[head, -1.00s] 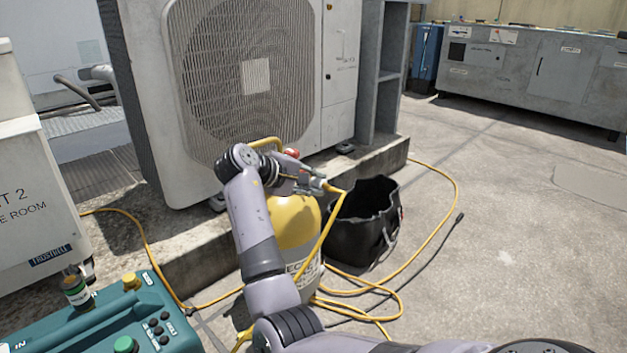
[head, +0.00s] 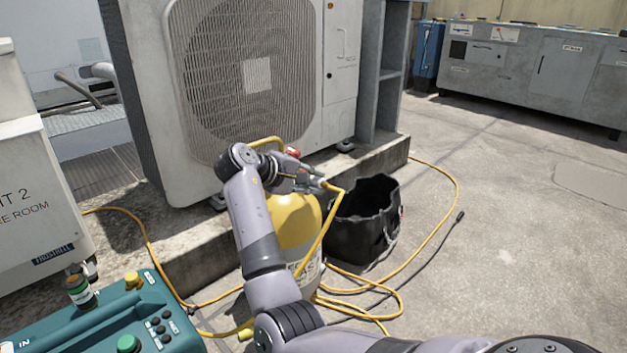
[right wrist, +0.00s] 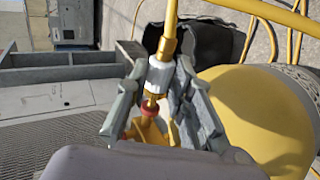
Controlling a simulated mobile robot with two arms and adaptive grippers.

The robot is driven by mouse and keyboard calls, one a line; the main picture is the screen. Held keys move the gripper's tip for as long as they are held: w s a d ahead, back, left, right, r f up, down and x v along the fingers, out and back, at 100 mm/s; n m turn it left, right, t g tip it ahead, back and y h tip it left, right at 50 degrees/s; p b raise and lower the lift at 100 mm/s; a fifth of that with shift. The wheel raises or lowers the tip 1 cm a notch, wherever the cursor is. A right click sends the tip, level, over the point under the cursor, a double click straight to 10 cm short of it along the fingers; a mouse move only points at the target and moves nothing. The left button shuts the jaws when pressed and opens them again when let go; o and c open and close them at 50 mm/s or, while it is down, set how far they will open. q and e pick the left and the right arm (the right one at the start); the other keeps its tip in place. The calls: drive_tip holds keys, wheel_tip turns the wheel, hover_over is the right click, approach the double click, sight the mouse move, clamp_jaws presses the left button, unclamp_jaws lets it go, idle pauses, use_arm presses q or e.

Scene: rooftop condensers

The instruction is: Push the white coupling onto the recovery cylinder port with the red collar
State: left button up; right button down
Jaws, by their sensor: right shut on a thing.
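My right gripper (head: 308,182) is over the top of the yellow recovery cylinder (head: 296,222). In the right wrist view its fingers (right wrist: 160,74) are shut on the white coupling (right wrist: 160,80). A yellow hose (right wrist: 170,30) runs out of the coupling's far end. The coupling's brass end points at the port with the red collar (right wrist: 149,107), on a yellow-brass fitting. The brass end and collar appear in line and very close; I cannot tell whether they touch or how far they are engaged. My left gripper is out of view.
A condenser (head: 225,100) stands on a concrete ledge behind the cylinder. A black open bag (head: 362,232) stands right of it. Yellow hose (head: 447,190) loops over the floor. A teal machine (head: 95,325) is at the lower left. The floor at right is clear.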

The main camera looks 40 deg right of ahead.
drive_tip(key=shift+w+p, duration=1.05)
drive_tip(key=shift+p, duration=0.05)
idle(1.2)
drive_tip(key=c, duration=1.3)
unclamp_jaws()
